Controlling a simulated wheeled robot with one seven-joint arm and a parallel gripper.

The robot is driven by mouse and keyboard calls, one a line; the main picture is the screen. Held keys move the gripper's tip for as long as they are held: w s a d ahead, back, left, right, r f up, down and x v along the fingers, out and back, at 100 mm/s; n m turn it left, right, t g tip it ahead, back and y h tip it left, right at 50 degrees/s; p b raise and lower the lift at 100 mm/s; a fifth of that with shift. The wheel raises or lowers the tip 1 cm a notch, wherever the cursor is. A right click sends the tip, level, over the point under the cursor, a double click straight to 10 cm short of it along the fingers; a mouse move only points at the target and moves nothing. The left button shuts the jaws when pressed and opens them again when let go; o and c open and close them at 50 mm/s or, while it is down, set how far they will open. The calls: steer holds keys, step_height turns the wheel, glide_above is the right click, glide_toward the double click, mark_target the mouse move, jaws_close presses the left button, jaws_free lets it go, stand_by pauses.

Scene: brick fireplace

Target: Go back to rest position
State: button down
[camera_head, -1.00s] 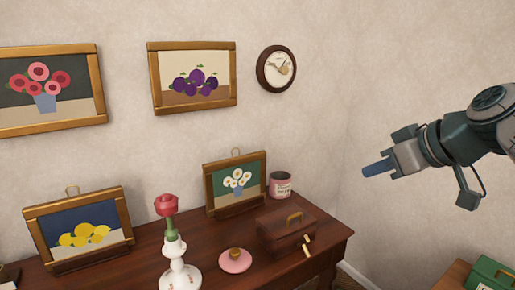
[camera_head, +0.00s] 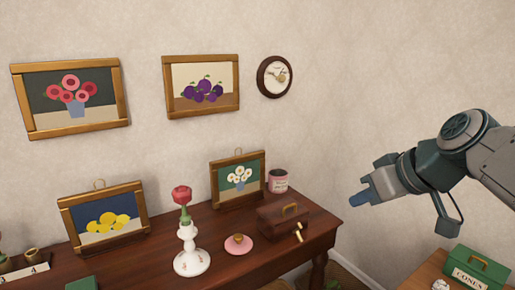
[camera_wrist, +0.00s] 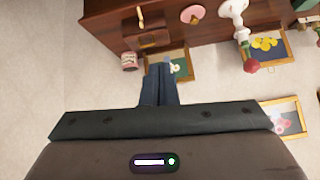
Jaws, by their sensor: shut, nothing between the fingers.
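My gripper (camera_head: 361,197) is at the right in the head view, raised in front of the bare wall, to the right of the dark wooden table (camera_head: 150,262). Its blue fingers are together with nothing between them. In the wrist view the shut fingers (camera_wrist: 158,84) point toward the small daisy picture (camera_wrist: 182,66), which appears beyond them. The gripper touches nothing that I can see.
On the table stand a lemon picture (camera_head: 104,221), a white candlestick (camera_head: 190,252) with a red rose, a pink lidded dish (camera_head: 238,244), a brown box (camera_head: 283,222) and a pink tin (camera_head: 278,182). A green box (camera_head: 478,267) sits on a wooden surface at lower right. Wall space beside my gripper is clear.

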steer(key=s+a+f+m+g+h+p, duration=0.2)
steer(key=s+f+p, duration=0.1)
steer(key=s+p, duration=0.2)
steer(key=s+a+f+m+g+h+p, duration=0.2)
steer(key=s+p, duration=0.4)
steer(key=p, duration=0.3)
steer(key=shift+s+a+f+m+g+h, duration=0.2)
steer(key=shift+a+f+m+g+h, duration=0.15)
steer(key=shift+f+m, duration=0.35)
